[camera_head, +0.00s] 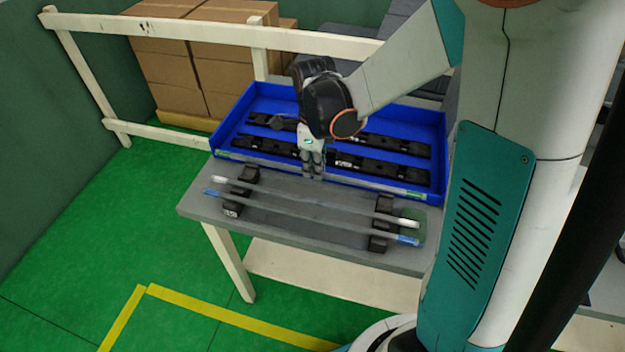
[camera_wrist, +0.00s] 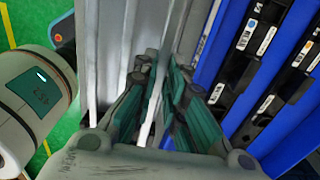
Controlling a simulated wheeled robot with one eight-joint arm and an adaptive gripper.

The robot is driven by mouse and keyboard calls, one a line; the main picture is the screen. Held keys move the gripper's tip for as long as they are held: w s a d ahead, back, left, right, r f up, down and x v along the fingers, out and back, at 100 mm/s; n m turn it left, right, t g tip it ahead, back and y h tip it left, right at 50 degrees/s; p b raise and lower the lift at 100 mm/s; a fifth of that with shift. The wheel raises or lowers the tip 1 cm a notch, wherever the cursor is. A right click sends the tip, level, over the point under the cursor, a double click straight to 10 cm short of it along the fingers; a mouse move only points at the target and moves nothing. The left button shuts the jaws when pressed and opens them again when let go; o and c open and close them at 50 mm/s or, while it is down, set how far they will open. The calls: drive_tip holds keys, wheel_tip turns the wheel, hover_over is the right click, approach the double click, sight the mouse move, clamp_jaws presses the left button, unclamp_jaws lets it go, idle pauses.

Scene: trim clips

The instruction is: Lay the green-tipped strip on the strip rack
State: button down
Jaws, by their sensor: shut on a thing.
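The green-tipped strip (camera_head: 375,186) is a long thin grey bar with green ends, seen along the front wall of the blue tray in the head view. My gripper (camera_head: 312,174) points down and is shut on it near its middle. The strip also shows between the fingers (camera_wrist: 162,105) in the wrist view. The strip rack is two black notched blocks, a left one (camera_head: 234,206) and a right one (camera_head: 379,243), on the grey table in front of the strip. A white-tipped strip (camera_head: 310,201) and a blue-tipped strip (camera_head: 300,217) lie across both blocks.
The blue tray (camera_head: 437,130) stands behind the rack and holds several black clip bars (camera_head: 385,170). The grey table (camera_head: 205,200) ends close in front of the rack. A white rail (camera_head: 190,28) and cardboard boxes (camera_head: 165,68) stand behind.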

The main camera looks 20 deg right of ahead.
drive_tip(key=shift+f+b, duration=0.65)
drive_tip(key=shift+f, duration=1.9)
drive_tip(key=shift+f, duration=0.15)
drive_tip(key=c, duration=1.7)
unclamp_jaws()
drive_tip(key=shift+o, duration=0.2)
